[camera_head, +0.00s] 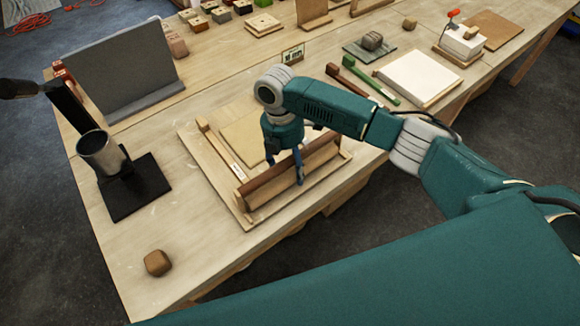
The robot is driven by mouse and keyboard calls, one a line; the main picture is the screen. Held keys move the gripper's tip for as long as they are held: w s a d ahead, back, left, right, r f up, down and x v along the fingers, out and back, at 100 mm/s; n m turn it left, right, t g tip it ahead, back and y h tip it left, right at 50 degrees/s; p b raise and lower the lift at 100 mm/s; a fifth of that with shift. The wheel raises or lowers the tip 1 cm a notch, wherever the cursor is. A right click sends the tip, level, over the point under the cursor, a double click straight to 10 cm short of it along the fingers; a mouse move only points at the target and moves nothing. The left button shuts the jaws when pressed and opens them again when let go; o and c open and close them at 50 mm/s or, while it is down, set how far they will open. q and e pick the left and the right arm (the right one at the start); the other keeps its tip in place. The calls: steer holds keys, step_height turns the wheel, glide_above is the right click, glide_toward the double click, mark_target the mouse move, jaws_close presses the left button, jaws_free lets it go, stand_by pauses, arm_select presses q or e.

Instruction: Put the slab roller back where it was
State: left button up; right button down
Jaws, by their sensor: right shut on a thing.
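The slab roller (270,181) is a long reddish-brown wooden piece lying slantwise over a wooden board near the bench's front edge. A paler rounded wooden length (320,160) runs alongside it. My right gripper (286,172) points down and is shut on the slab roller, with one blue finger on each side of it. I cannot tell whether the roller touches the board. A flat tan slab (243,139) and a thin wooden strip (221,149) lie on the board (197,150) behind the roller. My left gripper is out of view.
A metal cup on a black stand (100,153) and a grey upright panel (110,72) stand at the left. A brown lump (158,262) sits at the near left corner. Red and green bars (371,80) and a white slab (419,78) lie to the right. The near-left bench is mostly clear.

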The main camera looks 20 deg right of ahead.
steer(key=c, duration=0.7)
jaws_free()
steer(key=shift+c, duration=0.2)
steer(key=shift+s, duration=0.1)
steer(key=shift+r, duration=0.1)
step_height(320, 180, up, 12)
steer(key=w+b, duration=0.2)
steer(key=b, duration=0.1)
steer(key=shift+a, duration=0.4)
steer(key=shift+f, duration=0.2)
